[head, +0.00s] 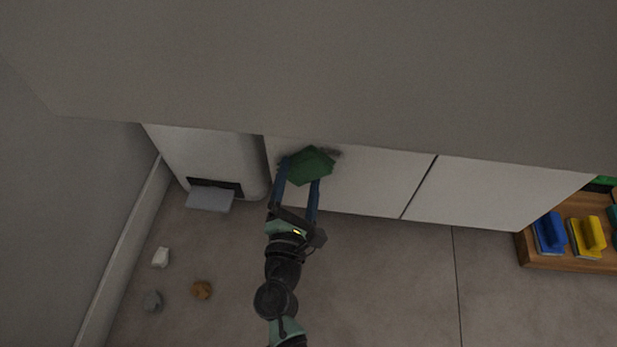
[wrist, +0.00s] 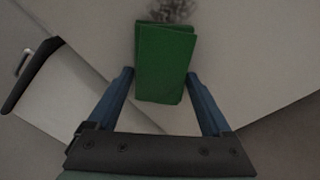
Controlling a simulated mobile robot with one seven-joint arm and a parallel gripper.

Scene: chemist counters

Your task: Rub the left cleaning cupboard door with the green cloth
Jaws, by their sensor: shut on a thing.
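My gripper (head: 301,172) is shut on the green cloth (head: 311,166) and holds it up at the left cupboard door (head: 382,182), a white panel under the counter. The cloth also shows between the blue fingers in the wrist view (wrist: 165,64). A dark smudge (head: 330,154) is on the door around the cloth's upper edge, and it shows above the cloth in the wrist view (wrist: 172,11). The cloth covers part of the door. I cannot tell whether it touches the surface.
The grey counter (head: 330,70) overhangs the doors. A white pedal bin (head: 212,160) stands left of the door. Crumpled bits, one white (head: 160,258), one grey (head: 152,301) and one brown (head: 201,290), lie on the floor. A wooden tray (head: 568,263) with blue and yellow brushes is at right.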

